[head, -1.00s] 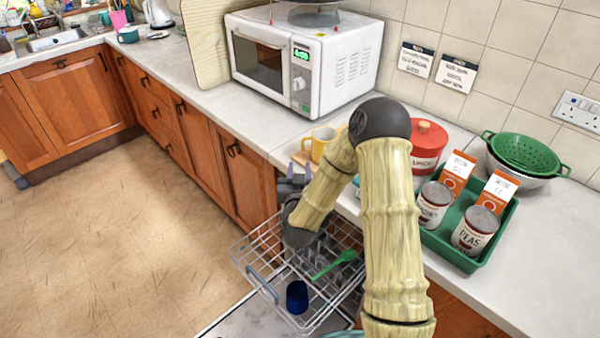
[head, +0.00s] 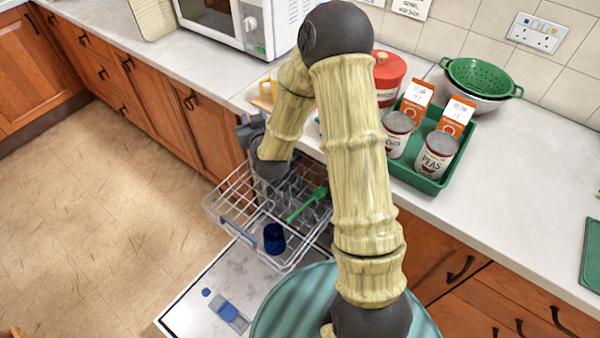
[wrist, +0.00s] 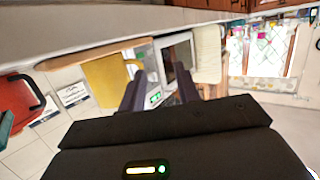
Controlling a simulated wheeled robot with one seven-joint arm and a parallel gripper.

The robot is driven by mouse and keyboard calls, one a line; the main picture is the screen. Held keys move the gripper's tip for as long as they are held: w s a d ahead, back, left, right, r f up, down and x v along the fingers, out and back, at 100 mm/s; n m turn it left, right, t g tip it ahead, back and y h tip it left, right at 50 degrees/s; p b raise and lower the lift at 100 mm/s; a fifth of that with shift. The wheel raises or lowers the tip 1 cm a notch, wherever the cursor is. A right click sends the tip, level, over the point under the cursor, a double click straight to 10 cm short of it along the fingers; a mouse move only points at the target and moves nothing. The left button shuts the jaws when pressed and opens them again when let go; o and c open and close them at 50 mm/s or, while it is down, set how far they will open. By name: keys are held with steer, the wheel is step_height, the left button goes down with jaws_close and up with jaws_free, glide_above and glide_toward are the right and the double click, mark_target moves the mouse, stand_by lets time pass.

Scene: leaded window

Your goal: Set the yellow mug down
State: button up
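The yellow mug (head: 268,83) stands on a small wooden board (head: 262,103) at the counter's front edge. My arm partly hides it in the head view. The wrist view is upside down; there the mug (wrist: 103,82) hangs from the board (wrist: 90,54), its handle toward my fingers. My gripper (wrist: 159,88) has its two dark fingers spread, with no object held between them. The mug is left of the fingers in that view. In the head view my gripper (head: 250,130) is beside the counter edge, above the rack and partly hidden by my arm.
A pulled-out dishwasher rack (head: 226,205) holds a blue cup (head: 274,238) and a green spoon (head: 306,205) below my arm. A red canister (head: 388,78), a green tray (head: 425,180) with cans and cartons, and a microwave (head: 235,22) occupy the counter.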

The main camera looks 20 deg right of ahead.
steer(key=s+d+r+g, duration=0.1)
steer(key=s+g, duration=0.5)
steer(key=s, duration=0.7)
steer(key=s+d+r+g, duration=0.1)
steer(key=s+d+g, duration=0.2)
steer(key=s, duration=0.9)
steer(key=g, duration=0.3)
steer(key=shift+s+d+r+g+y, duration=0.15)
steer(key=shift+s+d+g+y, duration=0.15)
steer(key=shift+s+d+g, duration=0.1)
